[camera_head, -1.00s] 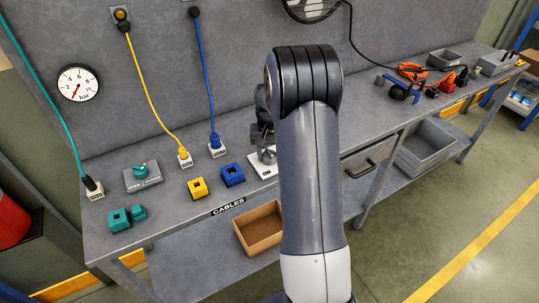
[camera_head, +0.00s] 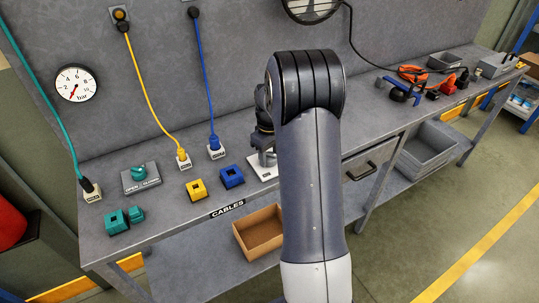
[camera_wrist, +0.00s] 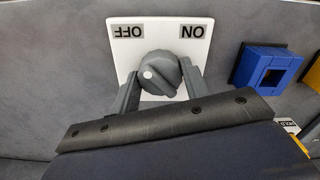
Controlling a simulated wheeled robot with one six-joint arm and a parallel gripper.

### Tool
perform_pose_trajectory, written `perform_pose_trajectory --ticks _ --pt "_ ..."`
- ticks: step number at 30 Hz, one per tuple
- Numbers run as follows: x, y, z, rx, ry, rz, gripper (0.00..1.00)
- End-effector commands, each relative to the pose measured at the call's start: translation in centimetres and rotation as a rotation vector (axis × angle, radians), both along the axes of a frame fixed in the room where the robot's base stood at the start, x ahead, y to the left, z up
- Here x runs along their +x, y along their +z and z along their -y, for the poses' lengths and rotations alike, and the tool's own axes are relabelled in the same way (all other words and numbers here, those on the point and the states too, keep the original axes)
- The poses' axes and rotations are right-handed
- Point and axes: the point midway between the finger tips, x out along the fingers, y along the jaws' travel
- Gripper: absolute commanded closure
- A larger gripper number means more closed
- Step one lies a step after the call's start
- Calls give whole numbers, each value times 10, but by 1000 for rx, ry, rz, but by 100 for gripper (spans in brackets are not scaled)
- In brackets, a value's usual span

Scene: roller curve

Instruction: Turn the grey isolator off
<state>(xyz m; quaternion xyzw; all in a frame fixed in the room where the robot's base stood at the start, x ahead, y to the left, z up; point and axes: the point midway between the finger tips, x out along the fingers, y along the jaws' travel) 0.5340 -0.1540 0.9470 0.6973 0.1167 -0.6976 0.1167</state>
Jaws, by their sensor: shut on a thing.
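The grey isolator is a grey rotary knob (camera_wrist: 160,72) on a white plate (camera_wrist: 174,32). In the wrist view the plate's OFF and ON labels appear upside down, OFF at left and ON at right. A white dot on the knob faces left, on the OFF side. My gripper (camera_wrist: 160,82) is shut on the knob, one finger on each side. In the head view the white plate (camera_head: 262,171) lies on the bench, partly hidden by my arm, and my gripper (camera_head: 265,144) is over it.
Blue (camera_head: 232,177) and yellow (camera_head: 197,189) square blocks lie left of the plate. A teal valve (camera_head: 141,176) and teal blocks (camera_head: 117,221) are further left. Yellow and blue cables hang behind. A brown bin (camera_head: 259,232) is below the bench edge.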

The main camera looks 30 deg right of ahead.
Motion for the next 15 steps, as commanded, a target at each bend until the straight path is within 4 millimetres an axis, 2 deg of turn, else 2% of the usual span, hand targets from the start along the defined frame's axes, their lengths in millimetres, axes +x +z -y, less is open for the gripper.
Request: perform_pose_trajectory --ticks 15 --pt "1 1 0 0 58 2 79"
